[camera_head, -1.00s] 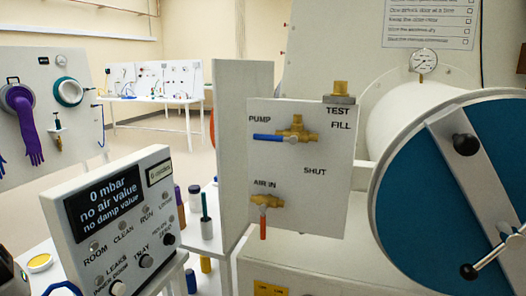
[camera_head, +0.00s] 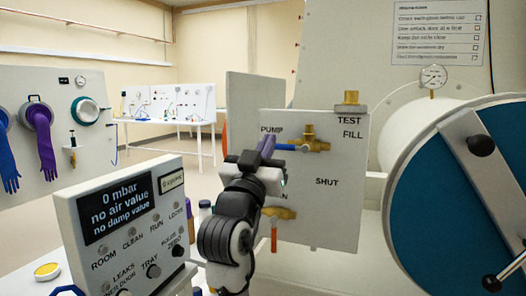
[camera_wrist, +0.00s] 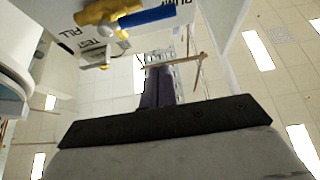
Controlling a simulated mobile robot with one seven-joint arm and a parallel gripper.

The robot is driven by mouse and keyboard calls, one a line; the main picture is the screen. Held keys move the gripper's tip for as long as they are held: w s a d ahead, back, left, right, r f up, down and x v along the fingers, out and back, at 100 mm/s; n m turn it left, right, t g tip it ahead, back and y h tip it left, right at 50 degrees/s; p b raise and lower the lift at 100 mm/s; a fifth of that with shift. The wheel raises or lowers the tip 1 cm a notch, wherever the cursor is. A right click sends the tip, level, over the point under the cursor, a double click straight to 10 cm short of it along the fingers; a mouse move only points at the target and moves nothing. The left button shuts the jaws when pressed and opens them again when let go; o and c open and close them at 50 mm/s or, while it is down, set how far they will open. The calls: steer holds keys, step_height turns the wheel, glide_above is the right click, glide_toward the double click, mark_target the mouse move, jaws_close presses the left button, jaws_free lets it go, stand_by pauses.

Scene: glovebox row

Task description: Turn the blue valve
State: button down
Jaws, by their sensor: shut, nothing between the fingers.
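The blue valve is a brass body (camera_head: 316,143) with a blue lever (camera_head: 289,147) on the white panel (camera_head: 345,215), beside the PUMP label. The lever lies about level and points left. My gripper (camera_head: 267,145) is shut and empty, its purple fingers overlapping the lever's left end in the head view. In the wrist view the blue lever (camera_wrist: 148,19) lies near the top edge, apart in the picture from my fingers (camera_wrist: 158,88). I cannot tell whether they touch it. The lever's far end is hidden behind my gripper in the head view.
Below is a second brass valve with a red lever (camera_head: 274,238) hanging down, partly behind my arm. A large blue round door (camera_head: 430,205) stands at right. A display box (camera_head: 125,225) reading 0 mbar stands at left. A white upright board (camera_head: 252,95) is behind the panel.

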mark_target(276, 145)
steer(key=p+x, duration=0.2)
steer(key=x, duration=0.4)
steer(key=shift+w+f, duration=0.15)
steer(key=shift+f, duration=0.85)
steer(key=shift+w+f, duration=0.15)
steer(key=shift+f, duration=0.85)
steer(key=shift+w, duration=0.1)
